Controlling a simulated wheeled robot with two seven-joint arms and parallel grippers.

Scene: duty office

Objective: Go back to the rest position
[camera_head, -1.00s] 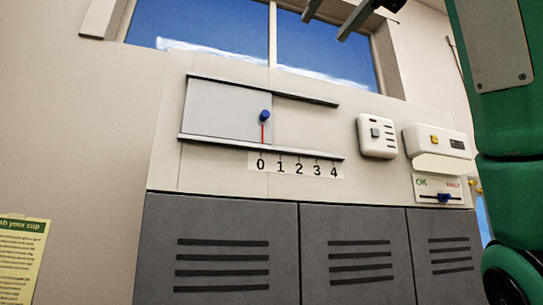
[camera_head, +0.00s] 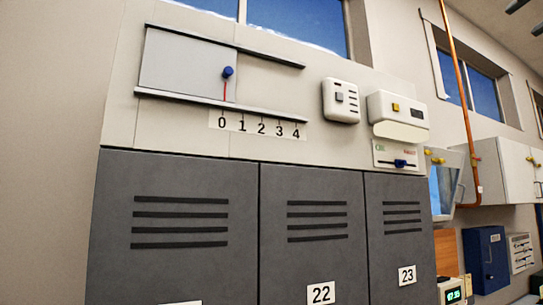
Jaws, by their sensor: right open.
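My right gripper (camera_head: 526,17) shows only as two dark fingertips at the top right corner of the head view. They are apart, with nothing visible between them. It is high up and well to the right of the wall panel. My left gripper is out of view. The grey sliding panel (camera_head: 180,62) sits between two dark rails on the wall. Its blue knob (camera_head: 228,72) and red pointer stand at 0 on the scale (camera_head: 258,125) marked 0 to 4.
Grey lockers (camera_head: 180,225) stand below the panel. A white box with a grey button (camera_head: 340,100) and a dispenser-like unit (camera_head: 397,115) are right of it. Further right are a copper pipe (camera_head: 460,90), a white cabinet (camera_head: 505,170) and a blue box (camera_head: 486,258).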

